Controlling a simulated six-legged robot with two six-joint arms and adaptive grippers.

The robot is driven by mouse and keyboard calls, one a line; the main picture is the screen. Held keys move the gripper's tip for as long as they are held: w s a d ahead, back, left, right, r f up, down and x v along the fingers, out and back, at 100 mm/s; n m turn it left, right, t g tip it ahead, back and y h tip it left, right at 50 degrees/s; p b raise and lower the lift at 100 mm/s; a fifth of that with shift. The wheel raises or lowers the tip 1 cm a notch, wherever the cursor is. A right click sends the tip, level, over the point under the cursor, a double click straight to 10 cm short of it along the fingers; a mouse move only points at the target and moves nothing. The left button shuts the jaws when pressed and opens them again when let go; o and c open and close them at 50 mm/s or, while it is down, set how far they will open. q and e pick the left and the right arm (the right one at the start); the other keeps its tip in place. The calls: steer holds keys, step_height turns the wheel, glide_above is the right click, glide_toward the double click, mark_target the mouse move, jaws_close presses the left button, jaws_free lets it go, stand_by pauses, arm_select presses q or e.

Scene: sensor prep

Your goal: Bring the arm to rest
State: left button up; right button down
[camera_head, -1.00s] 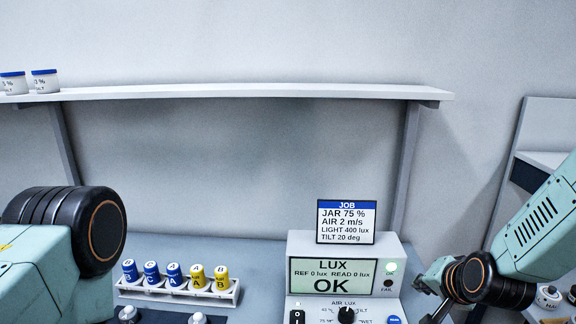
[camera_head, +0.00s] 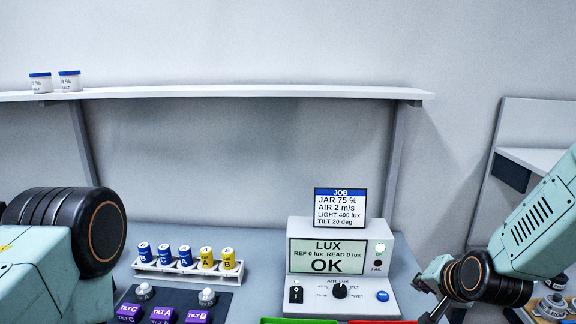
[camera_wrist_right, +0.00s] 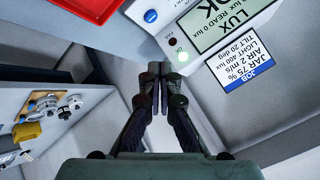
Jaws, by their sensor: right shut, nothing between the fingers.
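My right arm comes in from the right in the head view, with its gripper (camera_head: 431,298) low beside the right side of the LUX console (camera_head: 297,259). In the right wrist view the two fingers of this gripper (camera_wrist_right: 160,76) are together with nothing between them, and the console (camera_wrist_right: 187,48) lies just beyond the tips. The gripper looks clear of the console, though the exact gap is hard to judge. Part of my left arm fills the lower left of the head view. My left gripper is outside both views.
A JOB card (camera_head: 340,206) stands on the console, whose screen reads OK. A white rack (camera_head: 187,273) of blue and yellow vials stands left of it, behind purple tilt blocks (camera_head: 163,315). Red (camera_head: 380,322) and green trays edge in below. Two jars (camera_head: 70,82) stand on the shelf (camera_head: 260,92).

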arm_select(q)
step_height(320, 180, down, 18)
steer(key=b, duration=1.8)
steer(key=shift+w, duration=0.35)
arm_select(e)
steer(key=s+a+f+n+g, duration=0.2)
steer(key=s+f+n+g, duration=0.2)
steer(key=s+f, duration=1.4)
steer(key=s+a+f+n+g, duration=0.2)
steer(key=s+f+n+g, duration=0.2)
steer(key=s+f, duration=1.4)
step_height(320, 180, down, 5)
steer(key=shift+s+a+r+g, duration=0.25)
steer(key=shift+s+g, duration=0.1)
steer(key=shift+g, duration=0.25)
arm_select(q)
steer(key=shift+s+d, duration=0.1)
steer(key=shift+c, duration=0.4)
